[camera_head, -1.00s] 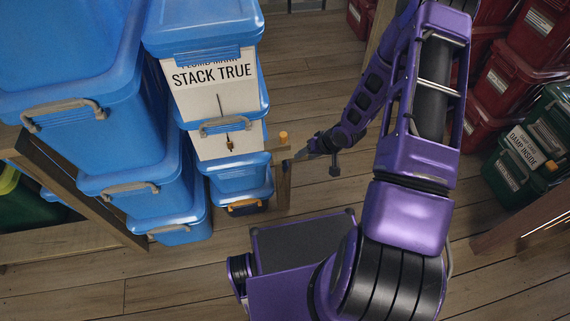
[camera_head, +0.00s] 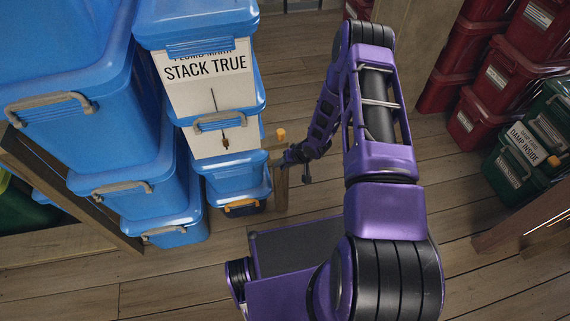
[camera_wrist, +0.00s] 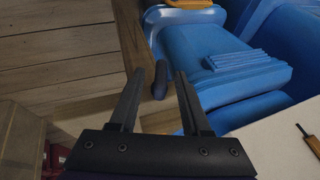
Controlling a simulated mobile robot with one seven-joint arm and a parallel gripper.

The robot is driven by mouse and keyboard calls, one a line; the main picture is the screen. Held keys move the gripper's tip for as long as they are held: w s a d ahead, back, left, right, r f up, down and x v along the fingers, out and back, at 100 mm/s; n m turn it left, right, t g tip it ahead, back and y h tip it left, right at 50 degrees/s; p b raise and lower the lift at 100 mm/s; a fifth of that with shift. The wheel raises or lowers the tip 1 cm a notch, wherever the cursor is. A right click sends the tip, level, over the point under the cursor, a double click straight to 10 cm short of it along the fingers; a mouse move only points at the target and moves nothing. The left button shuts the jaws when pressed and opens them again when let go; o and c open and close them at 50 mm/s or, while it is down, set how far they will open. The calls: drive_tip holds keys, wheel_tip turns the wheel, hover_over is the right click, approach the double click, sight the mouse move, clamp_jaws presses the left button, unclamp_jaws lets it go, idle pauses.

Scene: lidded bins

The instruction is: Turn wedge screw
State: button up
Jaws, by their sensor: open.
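My gripper (camera_head: 288,157) reaches in from the right, beside the wooden post (camera_head: 281,190) at the right side of the blue bin stack. A small orange knob (camera_head: 281,134) shows just above the gripper in the head view. In the wrist view my gripper (camera_wrist: 157,76) is open. A dark, rounded peg (camera_wrist: 160,80) shows between its two fingers near the tips, with a gap on each side. I cannot tell whether this peg or the orange knob is the wedge screw. Neither finger visibly touches the peg.
A blue bin stack (camera_head: 234,180) stands close left of my gripper, with a white "STACK TRUE" panel (camera_head: 205,90) and a hanging plumb bob (camera_head: 225,142). Red bins (camera_head: 468,115) and green bins (camera_head: 515,175) stand right. Wooden floor (camera_head: 300,70) is open behind.

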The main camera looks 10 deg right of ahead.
drive_tip(key=shift+c, duration=0.3)
clamp_jaws()
drive_tip(key=shift+d+y, duration=0.15)
drive_tip(key=shift+y, duration=0.25)
drive_tip(key=shift+m+y, duration=0.3)
drive_tip(key=shift+y, duration=0.5)
drive_tip(key=y, duration=0.2)
drive_tip(key=m+y, duration=0.1)
drive_tip(key=y, duration=0.1)
drive_tip(key=shift+d+f+t, duration=0.2)
drive_tip(key=shift+f+t, duration=0.05)
drive_tip(key=shift+t, duration=0.05)
drive_tip(key=y, duration=0.1)
drive_tip(key=m+y, duration=0.1)
drive_tip(key=y, duration=0.1)
drive_tip(key=t+y, duration=0.1)
drive_tip(key=y, duration=0.1)
drive_tip(key=shift+f+m, duration=0.25)
drive_tip(key=shift+m, duration=0.05)
drive_tip(key=shift+t+y, duration=0.4)
drive_tip(key=shift+y, duration=0.2)
drive_tip(key=shift+w+r+m, duration=0.1)
drive_tip(key=shift+w+m, duration=0.05)
drive_tip(key=shift+m, duration=0.15)
drive_tip(key=shift+o, duration=0.3)
unclamp_jaws()
